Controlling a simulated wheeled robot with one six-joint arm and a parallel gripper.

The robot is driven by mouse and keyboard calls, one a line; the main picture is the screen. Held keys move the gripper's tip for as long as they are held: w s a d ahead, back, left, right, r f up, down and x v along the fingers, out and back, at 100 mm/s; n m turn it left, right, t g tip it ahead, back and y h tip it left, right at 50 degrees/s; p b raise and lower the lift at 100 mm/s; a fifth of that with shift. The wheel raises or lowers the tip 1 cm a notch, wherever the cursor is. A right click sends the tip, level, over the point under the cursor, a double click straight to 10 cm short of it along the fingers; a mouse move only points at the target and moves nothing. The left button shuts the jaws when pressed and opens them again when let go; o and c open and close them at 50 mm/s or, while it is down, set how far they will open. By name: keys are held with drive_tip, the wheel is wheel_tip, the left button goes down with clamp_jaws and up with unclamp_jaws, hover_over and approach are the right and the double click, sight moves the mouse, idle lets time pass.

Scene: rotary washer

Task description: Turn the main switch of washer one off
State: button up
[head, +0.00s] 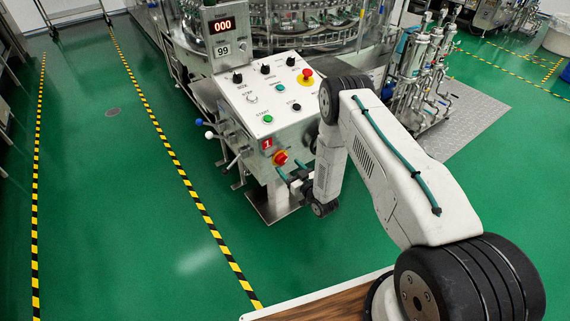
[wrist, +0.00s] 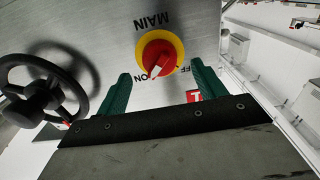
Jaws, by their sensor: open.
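The main switch is a red knob on a yellow ring, low on the control panel's front face in the head view (head: 280,158). It is large in the wrist view (wrist: 157,54), where the lettering MAIN, ON and OFF appears upside down. Its white mark points down, slightly left, toward ON. My gripper (wrist: 161,69) is open, its green fingers on either side of the knob and apart from it in the picture. Whether a finger touches it cannot be told. In the head view my gripper (head: 289,174) is just below the switch, partly hidden by my wrist.
A red label marked 1 (head: 267,144) is by the switch; it also shows behind the right finger in the wrist view (wrist: 194,96). A black handwheel (wrist: 42,92) is at left. Above are a red emergency button (head: 306,74) and several knobs. Green floor is clear at left.

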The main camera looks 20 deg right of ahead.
sight(284, 162)
drive_tip(key=shift+x, duration=1.9)
drive_tip(key=c, duration=1)
drive_tip(key=shift+o, duration=0.2)
